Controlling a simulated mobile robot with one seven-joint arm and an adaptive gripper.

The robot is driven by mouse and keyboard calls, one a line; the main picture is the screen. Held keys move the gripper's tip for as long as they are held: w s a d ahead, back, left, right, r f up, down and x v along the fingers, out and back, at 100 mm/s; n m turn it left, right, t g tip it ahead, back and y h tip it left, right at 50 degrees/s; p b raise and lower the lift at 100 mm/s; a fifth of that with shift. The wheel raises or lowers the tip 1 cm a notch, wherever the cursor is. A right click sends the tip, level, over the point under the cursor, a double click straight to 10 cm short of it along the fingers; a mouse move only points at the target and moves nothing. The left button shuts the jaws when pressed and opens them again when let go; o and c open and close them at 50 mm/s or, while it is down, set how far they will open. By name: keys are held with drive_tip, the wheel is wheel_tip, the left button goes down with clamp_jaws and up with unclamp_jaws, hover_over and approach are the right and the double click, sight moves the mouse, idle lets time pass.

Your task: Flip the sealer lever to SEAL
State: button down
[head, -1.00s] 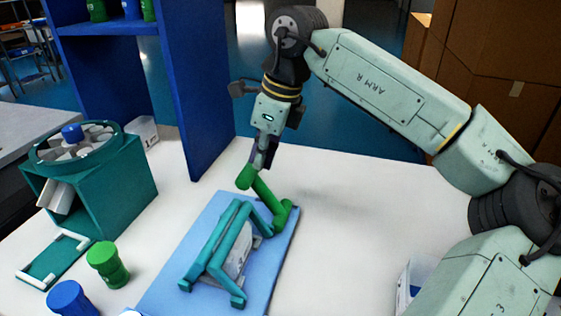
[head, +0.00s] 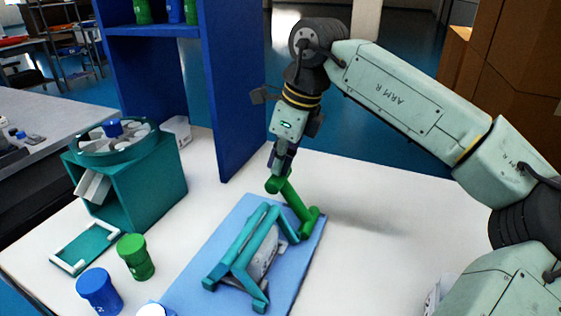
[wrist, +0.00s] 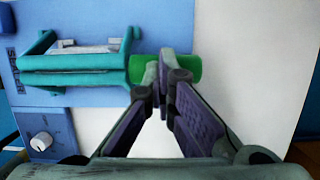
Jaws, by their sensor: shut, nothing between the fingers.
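The sealer has a teal frame (head: 236,262) on a light blue board (head: 190,290), with a pale pouch-like item (head: 262,258) under the frame. Its green lever (head: 297,208) slants from a pivot on the right end of the frame up and back to a rounded knob. My gripper (head: 275,172) is shut and empty, pointing down at the knob. In the wrist view the closed fingertips (wrist: 160,65) overlap the green lever (wrist: 186,68); whether they touch it is unclear. Partly hidden lettering (wrist: 12,65) shows on the board's left edge.
A green jar (head: 136,257) and a blue jar (head: 99,292) stand left of the board. A teal carousel machine (head: 130,190) and a blue shelf upright (head: 230,100) stand behind. The white table right of the board is clear. A dial (wrist: 41,141) shows in the wrist view.

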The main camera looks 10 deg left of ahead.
drive_tip(key=shift+a+f, duration=0.1)
drive_tip(key=shift+a, duration=0.05)
drive_tip(key=v, duration=1.2)
drive_tip(key=shift+s, duration=0.1)
